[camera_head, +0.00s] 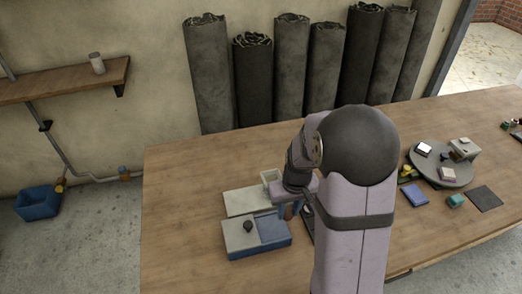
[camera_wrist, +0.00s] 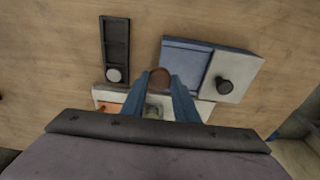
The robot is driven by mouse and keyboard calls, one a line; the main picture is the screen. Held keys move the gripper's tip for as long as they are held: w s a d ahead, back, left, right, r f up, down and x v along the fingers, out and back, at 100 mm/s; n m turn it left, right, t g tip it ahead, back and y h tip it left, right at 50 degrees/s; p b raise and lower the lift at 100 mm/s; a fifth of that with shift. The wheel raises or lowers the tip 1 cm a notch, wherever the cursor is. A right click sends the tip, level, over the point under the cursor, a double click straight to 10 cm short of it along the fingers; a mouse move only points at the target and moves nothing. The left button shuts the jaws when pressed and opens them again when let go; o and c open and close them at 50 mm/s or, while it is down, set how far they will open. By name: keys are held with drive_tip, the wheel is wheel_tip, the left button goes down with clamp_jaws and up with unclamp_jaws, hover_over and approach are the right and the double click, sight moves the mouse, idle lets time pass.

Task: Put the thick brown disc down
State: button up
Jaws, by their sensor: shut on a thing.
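The thick brown disc (camera_wrist: 160,76) shows in the wrist view between the blue fingertips of my gripper (camera_wrist: 160,82), which is shut on it. In the head view the gripper (camera_head: 289,209) hangs just right of a blue box, and the brown disc (camera_head: 288,214) shows only as a small patch between the fingers. The gap beneath the disc is hard to judge.
The blue box (camera_head: 274,230) has a pale lid with a black knob (camera_head: 247,226). A dark slotted tray (camera_wrist: 115,40) holds a grey disc (camera_wrist: 114,74). A pale board (camera_head: 244,200) lies behind. A loaded turntable (camera_head: 443,176) stands right. Bare table lies left.

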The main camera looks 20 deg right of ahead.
drive_tip(key=d+r+n+b, duration=0.1)
drive_tip(key=d+r+b, duration=0.1)
drive_tip(key=d, duration=0.8)
drive_tip(key=shift+w+d+r, duration=0.15)
drive_tip(key=shift+w+d, duration=0.1)
drive_tip(key=shift+w, duration=0.05)
drive_tip(key=shift+f+p, duration=0.5)
drive_tip(key=shift+f, duration=4.5)
drive_tip(key=shift+f, duration=0.1)
drive_tip(key=shift+f+b, duration=0.35)
drive_tip(key=shift+f, duration=0.2)
